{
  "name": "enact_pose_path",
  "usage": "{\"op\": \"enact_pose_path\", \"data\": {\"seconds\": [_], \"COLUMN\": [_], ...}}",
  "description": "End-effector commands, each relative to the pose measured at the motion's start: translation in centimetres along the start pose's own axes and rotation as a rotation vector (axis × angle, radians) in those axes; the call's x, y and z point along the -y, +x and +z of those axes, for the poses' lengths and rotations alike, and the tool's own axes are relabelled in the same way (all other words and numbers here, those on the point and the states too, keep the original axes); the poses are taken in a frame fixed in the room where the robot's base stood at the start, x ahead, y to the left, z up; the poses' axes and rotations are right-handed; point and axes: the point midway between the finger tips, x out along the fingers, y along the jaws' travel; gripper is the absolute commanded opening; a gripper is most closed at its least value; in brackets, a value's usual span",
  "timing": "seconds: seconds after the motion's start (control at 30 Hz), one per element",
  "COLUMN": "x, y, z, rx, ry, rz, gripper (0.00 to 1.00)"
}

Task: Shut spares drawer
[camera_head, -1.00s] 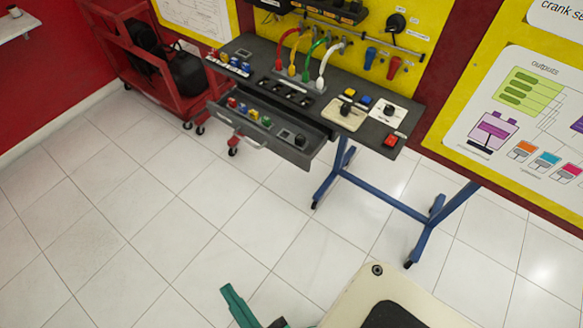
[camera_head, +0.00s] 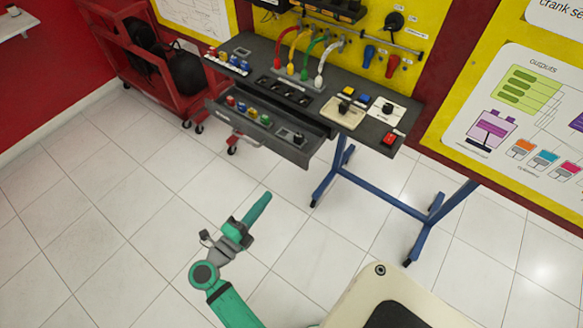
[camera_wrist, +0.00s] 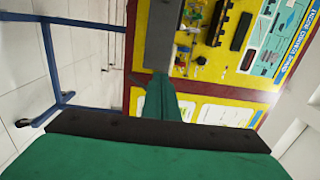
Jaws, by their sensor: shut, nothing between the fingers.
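The spares drawer (camera_head: 262,137) is a dark grey drawer pulled out from under the bench top in the head view. It holds several small coloured parts and a black knob. Its front faces down-left. My gripper (camera_head: 266,198) is the green tool end in front of the drawer, below it in the picture and apart from it. It is shut and empty. In the wrist view my gripper (camera_wrist: 162,85) points toward the yellow board. The drawer cannot be made out for certain in the wrist view.
The dark bench top (camera_head: 320,88) carries cables, switches and a red button. Blue bench legs (camera_head: 385,210) stand to the right of the drawer. A red cart (camera_head: 165,75) stands at left. The white tiled floor (camera_head: 120,230) before the drawer is clear.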

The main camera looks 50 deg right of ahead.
Motion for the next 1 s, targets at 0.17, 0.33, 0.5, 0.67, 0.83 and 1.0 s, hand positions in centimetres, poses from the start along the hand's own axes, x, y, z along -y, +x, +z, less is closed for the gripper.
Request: {"op": "enact_pose_path", "data": {"seconds": [0.17, 0.33, 0.5, 0.67, 0.83, 1.0], "x": [-0.5, -0.6, -0.7, -0.8, -0.9, -1.0], "y": [1.0, 2.9, 6.0, 9.0, 11.8, 13.8], "z": [0.5, 0.3, 0.2, 0.2, 0.1, 0.0], "rx": [-0.031, -0.033, -0.033, -0.032, -0.032, -0.032], "ry": [0.015, 0.015, 0.016, 0.016, 0.016, 0.016], "rz": [0.038, 0.040, 0.038, 0.037, 0.038, 0.037], "gripper": [0.00, 0.00, 0.00, 0.00, 0.00, 0.00]}}
